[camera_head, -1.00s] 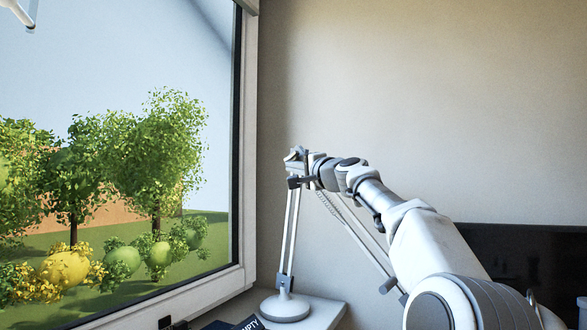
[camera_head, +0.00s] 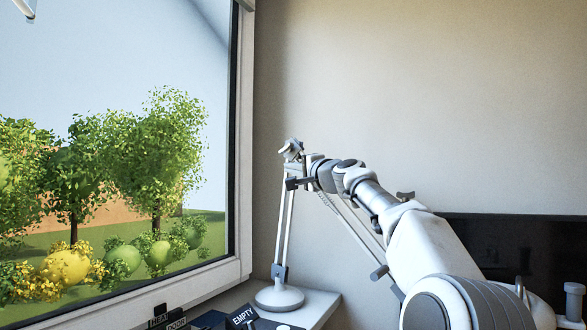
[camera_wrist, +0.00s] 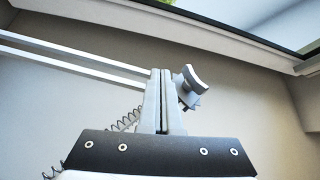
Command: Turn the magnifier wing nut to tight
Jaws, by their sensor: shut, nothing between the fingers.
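The magnifier stand (camera_head: 279,297) has a round pale base and thin twin arms that rise to a joint. A small grey wing-shaped part, which looks like the wing nut (camera_head: 291,149), sits tilted at the top of that joint. In the wrist view the wing nut (camera_wrist: 189,86) shows its curved wing just right of my fingertips. My gripper (camera_wrist: 164,73) is shut and empty, and its fingers overlap the nut's left side in the picture. Whether they touch it I cannot tell. In the head view my arm comes in from the right, and the fingertips cannot be made out.
A window (camera_head: 243,150) stands at the left. The stand's base rests on a pale desk corner (camera_head: 315,308). Labelled dark items (camera_head: 240,318) lie at the front. A dark panel (camera_head: 510,250) and a small capped container (camera_head: 574,300) are at the right. A coiled spring (camera_wrist: 125,121) hangs near my fingers.

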